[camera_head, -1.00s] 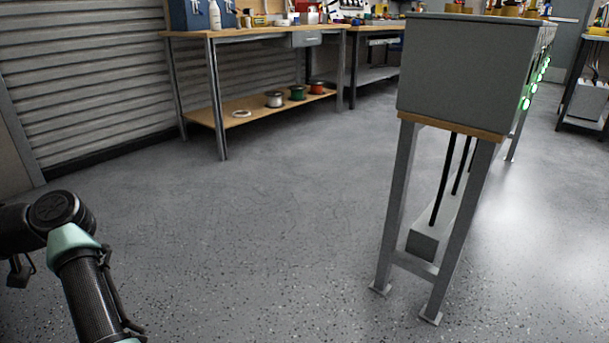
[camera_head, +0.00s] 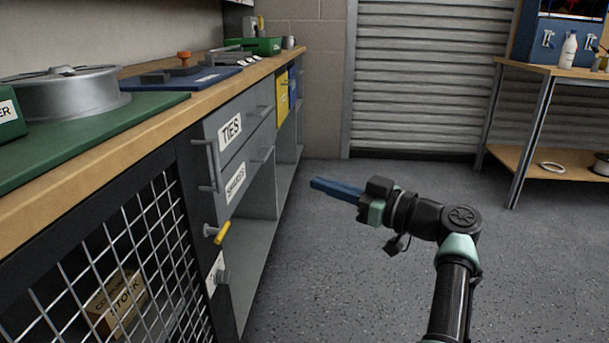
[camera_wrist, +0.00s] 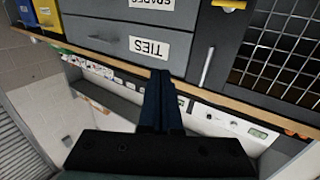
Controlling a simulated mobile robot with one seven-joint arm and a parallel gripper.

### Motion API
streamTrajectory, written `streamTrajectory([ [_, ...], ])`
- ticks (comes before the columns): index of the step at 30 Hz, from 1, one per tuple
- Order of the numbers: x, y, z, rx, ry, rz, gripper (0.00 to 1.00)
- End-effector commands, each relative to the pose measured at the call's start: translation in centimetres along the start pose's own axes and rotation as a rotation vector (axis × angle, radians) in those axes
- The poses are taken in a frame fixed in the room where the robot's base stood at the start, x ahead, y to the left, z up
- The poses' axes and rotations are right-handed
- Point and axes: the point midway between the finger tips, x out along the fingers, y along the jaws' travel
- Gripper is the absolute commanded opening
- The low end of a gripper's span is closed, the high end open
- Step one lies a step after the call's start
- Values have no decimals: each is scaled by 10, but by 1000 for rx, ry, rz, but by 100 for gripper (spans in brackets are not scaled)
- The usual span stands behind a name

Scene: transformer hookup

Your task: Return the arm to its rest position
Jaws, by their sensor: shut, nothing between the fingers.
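My gripper (camera_head: 338,190) is in the head view, right of centre, with its blue fingers shut together and nothing between them. My arm comes up from the lower right and the fingers point left toward the drawer cabinet. The fingers hang over open floor, apart from the cabinet front. In the wrist view, my gripper (camera_wrist: 160,95) shows its dark blue fingers pressed together, pointing at the drawers, in a picture that looks upside down.
A workbench (camera_head: 150,118) runs along the left, with a drawer labelled TIES (camera_head: 230,128) and a wire-mesh door (camera_head: 130,265) below. A yellow handle (camera_head: 222,232) juts from the front. A shelf table (camera_head: 540,105) stands back right. Grey floor (camera_head: 330,270) is clear between.

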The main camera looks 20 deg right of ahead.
Motion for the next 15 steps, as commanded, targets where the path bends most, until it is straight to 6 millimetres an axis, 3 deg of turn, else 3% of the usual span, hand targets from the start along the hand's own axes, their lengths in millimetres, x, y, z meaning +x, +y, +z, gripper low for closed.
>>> streamTrajectory([
  [8,-2,1,-3,-4,-11,6,0],
  [11,9,-3,-15,-15,-51,40,0],
  [15,33,-16,-50,-56,-121,142,0],
])
